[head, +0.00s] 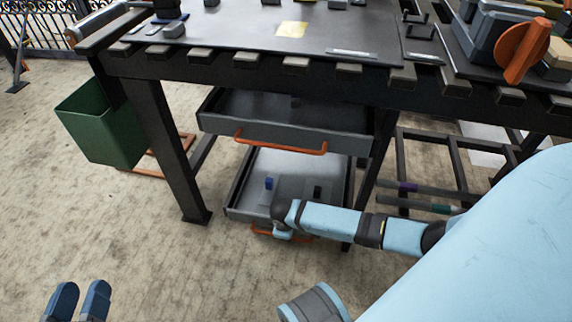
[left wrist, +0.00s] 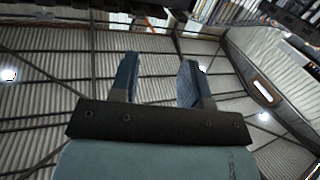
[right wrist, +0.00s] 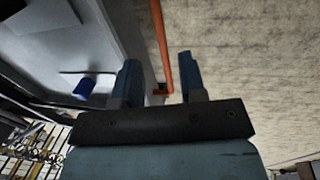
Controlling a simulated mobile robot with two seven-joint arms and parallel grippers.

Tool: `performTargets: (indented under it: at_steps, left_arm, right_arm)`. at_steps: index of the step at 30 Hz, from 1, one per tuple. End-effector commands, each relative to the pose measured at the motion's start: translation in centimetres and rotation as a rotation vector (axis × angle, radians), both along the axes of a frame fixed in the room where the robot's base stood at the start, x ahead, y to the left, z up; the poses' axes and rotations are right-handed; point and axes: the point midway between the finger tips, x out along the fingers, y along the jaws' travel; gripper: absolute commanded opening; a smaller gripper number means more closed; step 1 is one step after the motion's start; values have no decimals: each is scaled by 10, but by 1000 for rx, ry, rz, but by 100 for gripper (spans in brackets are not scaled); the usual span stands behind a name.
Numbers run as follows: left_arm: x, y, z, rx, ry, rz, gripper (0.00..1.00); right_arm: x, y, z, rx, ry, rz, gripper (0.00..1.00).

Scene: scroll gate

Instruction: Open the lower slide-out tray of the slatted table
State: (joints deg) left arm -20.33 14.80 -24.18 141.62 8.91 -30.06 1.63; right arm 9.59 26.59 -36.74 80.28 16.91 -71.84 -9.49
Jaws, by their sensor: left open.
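The slatted table (head: 240,75) fills the top of the head view. My right gripper (head: 280,232) is at this handle. In the right wrist view, my right gripper's fingers (right wrist: 160,80) are apart, with the orange handle bar (right wrist: 161,45) between them. The lower tray (right wrist: 105,40) shows there at left. My left gripper (head: 78,300) is open and empty at the bottom left, away from the table.
The upper tray (head: 290,140) with its orange handle (head: 280,147) hangs above the lower one. A green bin (head: 100,125) is at the table's left leg. A dark rack (head: 450,165) stands at the right. The floor in front is clear.

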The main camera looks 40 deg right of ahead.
Motion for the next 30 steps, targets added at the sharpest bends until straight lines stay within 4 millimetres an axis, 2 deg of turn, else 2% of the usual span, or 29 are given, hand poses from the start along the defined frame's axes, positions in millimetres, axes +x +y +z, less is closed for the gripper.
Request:
performTargets:
  at_steps: [1, 7, 12, 20, 21, 26, 30]
  left_arm:
    - [3, 2, -5, 19, -35, 0, 43]
    - [11, 7, -1, 78, -140, 6, 43]
    - [14, 9, 2, 102, -181, 8, 43]
    - [14, 9, 4, 106, -186, 8, 43]
    - [14, 9, 4, 106, -186, 8, 43]
    - [14, 9, 4, 106, -186, 7, 43]
    - [14, 9, 4, 106, -186, 7, 43]
  right_arm:
    - [1, -1, -16, 0, 0, 0, 38]
    - [5, -5, -43, 1, -1, -1, 38]
    - [6, -7, -51, 1, -1, -1, 38]
    - [7, -7, -51, 1, -1, 0, 38]
    - [6, -7, -51, 1, -1, 0, 36]
    - [6, -7, -51, 1, -1, 0, 0]
    - [6, -7, -51, 1, -1, 0, 0]
